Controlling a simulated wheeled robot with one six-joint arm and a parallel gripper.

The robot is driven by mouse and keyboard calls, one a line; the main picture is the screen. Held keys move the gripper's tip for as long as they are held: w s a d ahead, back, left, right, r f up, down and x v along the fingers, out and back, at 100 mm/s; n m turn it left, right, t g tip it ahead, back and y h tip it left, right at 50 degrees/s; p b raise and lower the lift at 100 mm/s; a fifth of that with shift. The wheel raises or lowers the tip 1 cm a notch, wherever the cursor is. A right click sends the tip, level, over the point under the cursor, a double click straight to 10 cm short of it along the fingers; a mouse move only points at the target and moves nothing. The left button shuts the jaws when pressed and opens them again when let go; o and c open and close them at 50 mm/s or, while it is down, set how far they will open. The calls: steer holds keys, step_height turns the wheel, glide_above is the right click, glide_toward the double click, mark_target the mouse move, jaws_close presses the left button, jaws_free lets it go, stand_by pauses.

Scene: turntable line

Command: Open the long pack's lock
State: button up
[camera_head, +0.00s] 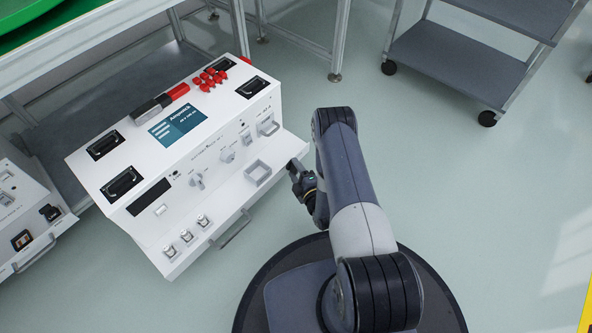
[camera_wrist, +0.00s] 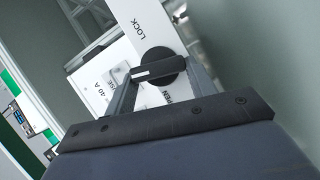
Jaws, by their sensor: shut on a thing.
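The long pack (camera_head: 218,137) is a white box with a blue screen on top and knobs along its front. Its lock is a black round knob (camera_wrist: 157,55) with a bar grip, in the wrist view, on a white face marked LOCK above it and OPEN below it. The bar lies nearly level in the picture, with a white mark toward its left end. My gripper (camera_wrist: 157,72) is shut on this bar, one finger at each end. In the head view my gripper (camera_head: 299,180) is at the pack's right end, and the lock is hidden there.
A second white unit (camera_head: 22,215) stands at the left. A table (camera_head: 85,40) with a green disc is behind the pack. A grey shelf cart (camera_head: 455,65) stands at the back right. The floor right of my arm is clear.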

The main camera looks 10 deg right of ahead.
steer(key=shift+f+n+t, duration=0.25)
steer(key=shift+n+t, duration=0.25)
steer(key=shift+n, duration=0.8)
steer(key=o, duration=1)
steer(key=shift+s, duration=0.1)
